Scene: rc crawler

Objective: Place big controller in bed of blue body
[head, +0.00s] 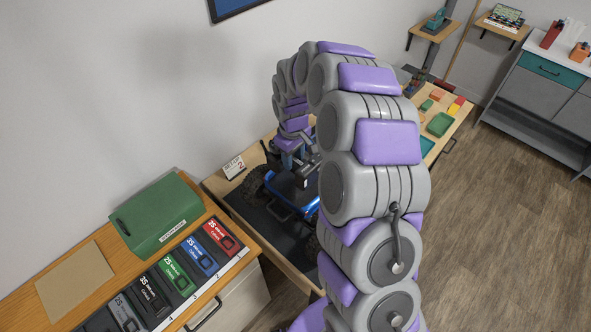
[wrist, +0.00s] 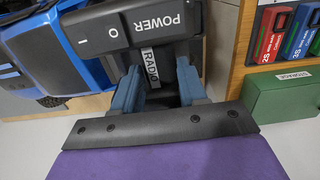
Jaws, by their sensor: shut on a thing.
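The blue body (head: 296,192) is a blue crawler with black wheels on the dark mat of the workbench, partly behind my arm in the head view. Its blue side (wrist: 82,28) and a tyre show at the left of the wrist view. A black box marked POWER, I and O, with a RADIO label, seems to be the big controller (wrist: 105,30). My gripper (wrist: 157,85) has its blue-grey fingers on either side of the box's labelled part, shut on it. In the head view my gripper (head: 300,165) is over the crawler. Contact between box and bed cannot be told.
A green box (head: 158,215) and a row of labelled packs (head: 200,255) stand on the wooden counter at the left. A numbered card (head: 233,167) stands behind the crawler. Coloured parts (head: 440,123) lie on the bench beyond my arm.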

